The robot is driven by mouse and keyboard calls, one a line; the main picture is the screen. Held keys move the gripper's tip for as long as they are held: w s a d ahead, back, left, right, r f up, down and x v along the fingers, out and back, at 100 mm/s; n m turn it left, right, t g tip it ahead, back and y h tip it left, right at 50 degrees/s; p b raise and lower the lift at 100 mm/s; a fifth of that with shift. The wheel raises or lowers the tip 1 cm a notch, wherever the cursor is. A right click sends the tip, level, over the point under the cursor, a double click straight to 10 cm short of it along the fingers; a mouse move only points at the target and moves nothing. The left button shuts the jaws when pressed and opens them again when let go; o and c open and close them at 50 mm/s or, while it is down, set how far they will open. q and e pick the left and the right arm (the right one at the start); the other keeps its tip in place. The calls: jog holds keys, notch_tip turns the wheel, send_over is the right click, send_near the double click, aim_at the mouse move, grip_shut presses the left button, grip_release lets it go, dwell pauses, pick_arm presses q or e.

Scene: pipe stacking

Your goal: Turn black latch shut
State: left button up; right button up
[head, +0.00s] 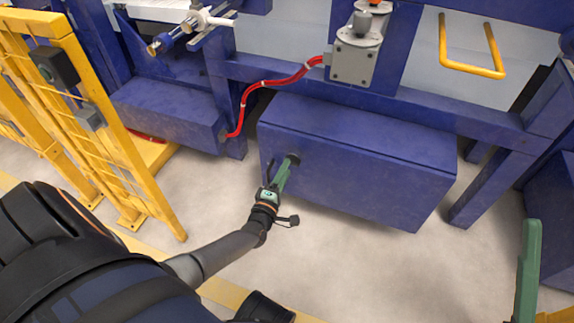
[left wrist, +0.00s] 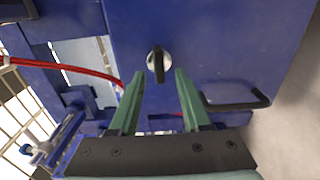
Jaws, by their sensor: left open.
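The black latch (left wrist: 158,63) is a short black knob on a round silver base, fixed to the face of a blue box (head: 355,180). In the left wrist view its bar runs about up and down the picture. My left gripper (left wrist: 160,74) is open, with its two green fingers on either side of the latch's lower end in that view. I cannot tell whether they touch it. In the head view the left gripper (head: 289,165) reaches the box's left part and mostly hides the latch. A green finger of my right gripper (head: 528,265) shows at the right edge.
A black bar handle (left wrist: 238,103) sits on the box beside the latch. A red cable (head: 262,88) runs above the box. A yellow fence (head: 95,110) stands at left. Blue frame legs (head: 487,190) stand right of the box. The floor in front is clear.

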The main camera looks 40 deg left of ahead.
pick_arm(q)
jog(key=p+v, duration=0.2)
jog(key=v, duration=0.8)
jog(key=shift+s+p, duration=0.2)
jog(key=shift+p, duration=0.2)
pick_arm(e)
jog(key=r, duration=0.3)
jog(key=shift+s+d+r, duration=0.1)
jog(key=shift+d+r, duration=0.15)
jog(key=shift+r, duration=0.15)
pick_arm(q)
jog(key=shift+d, duration=0.15)
pick_arm(e)
jog(key=shift+r, duration=0.1)
